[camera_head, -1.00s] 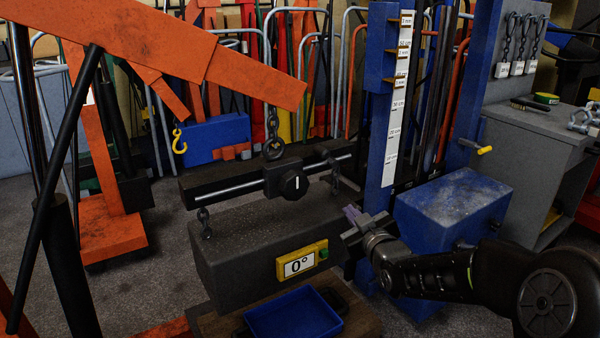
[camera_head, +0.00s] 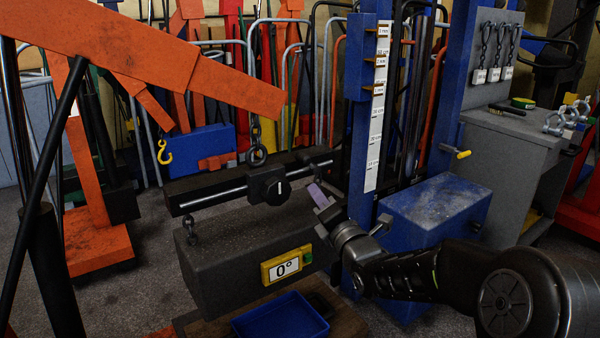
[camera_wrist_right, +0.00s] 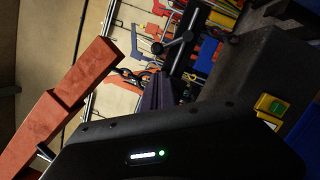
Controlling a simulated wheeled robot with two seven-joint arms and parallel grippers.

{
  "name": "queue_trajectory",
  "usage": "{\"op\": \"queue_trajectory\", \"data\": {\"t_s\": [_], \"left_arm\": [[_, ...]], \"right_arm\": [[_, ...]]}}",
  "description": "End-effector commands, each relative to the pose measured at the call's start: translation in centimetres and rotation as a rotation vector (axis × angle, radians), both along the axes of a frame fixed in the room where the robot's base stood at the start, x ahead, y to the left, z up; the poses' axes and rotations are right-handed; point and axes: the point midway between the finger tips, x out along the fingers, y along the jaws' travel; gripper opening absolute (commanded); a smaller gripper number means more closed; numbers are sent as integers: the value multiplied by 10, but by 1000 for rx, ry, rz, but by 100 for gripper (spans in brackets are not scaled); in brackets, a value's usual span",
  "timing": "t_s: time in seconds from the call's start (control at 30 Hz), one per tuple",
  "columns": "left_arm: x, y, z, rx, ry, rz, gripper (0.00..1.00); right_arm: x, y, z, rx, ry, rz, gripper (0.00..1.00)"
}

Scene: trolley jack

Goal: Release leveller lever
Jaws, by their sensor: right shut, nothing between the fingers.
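The leveller (camera_head: 215,189) is a black beam with a silver rod along it, hung by a chain from the orange crane arm. Its black lever knob (camera_head: 274,186) with a white mark sits near the beam's middle. A black lever shape (camera_wrist_right: 172,45) also shows in the right wrist view, beyond my fingers. My right gripper (camera_head: 317,193), with purplish fingers, is shut and empty just right of the knob, apart from it. The fingers also show in the wrist view (camera_wrist_right: 157,92). My left gripper is out of view.
The orange crane arm (camera_head: 170,62) spans the upper left. A blue column (camera_head: 361,130) with a scale and a blue box (camera_head: 432,208) stand right of the gripper. A blue tray (camera_head: 280,318) lies below the block. Chains hang at the beam's ends.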

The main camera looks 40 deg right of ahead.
Motion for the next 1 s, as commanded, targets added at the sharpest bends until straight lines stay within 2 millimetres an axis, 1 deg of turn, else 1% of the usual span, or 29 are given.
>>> {"op": "queue_trajectory", "data": {"t_s": [0.23, 0.37, 0.57, 0.8, 0.9, 1.0], "left_arm": [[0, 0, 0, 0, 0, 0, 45], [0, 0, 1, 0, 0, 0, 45], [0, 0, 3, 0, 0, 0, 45], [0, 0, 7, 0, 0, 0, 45], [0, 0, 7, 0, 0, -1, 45], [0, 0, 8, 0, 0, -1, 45]], "right_arm": [[2, 0, 0, 2, 1, 1, 0], [9, -2, 1, 2, 0, 1, 0], [35, -8, 5, 3, 1, 1, 0], [75, -17, 10, 5, 1, 0, 0], [87, -20, 12, 4, 0, 1, 0], [94, -22, 13, 4, 1, 0, 0]]}}
